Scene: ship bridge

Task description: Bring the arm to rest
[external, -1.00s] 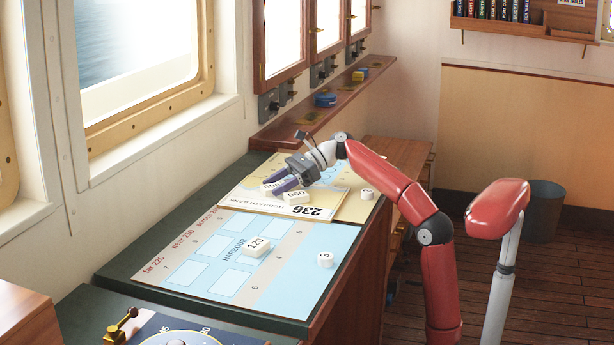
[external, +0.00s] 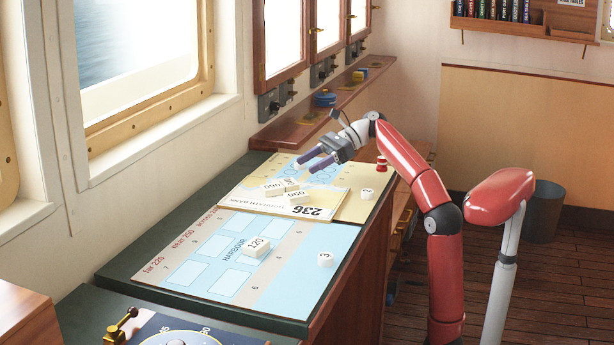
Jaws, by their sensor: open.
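My gripper (external: 318,160) is open and empty. It is held above the far part of the dark green counter (external: 122,262), over the far end of the charts. My red arm (external: 402,157) reaches in from the right, bent at the elbow.
A ledge (external: 305,128) and windows border the back.

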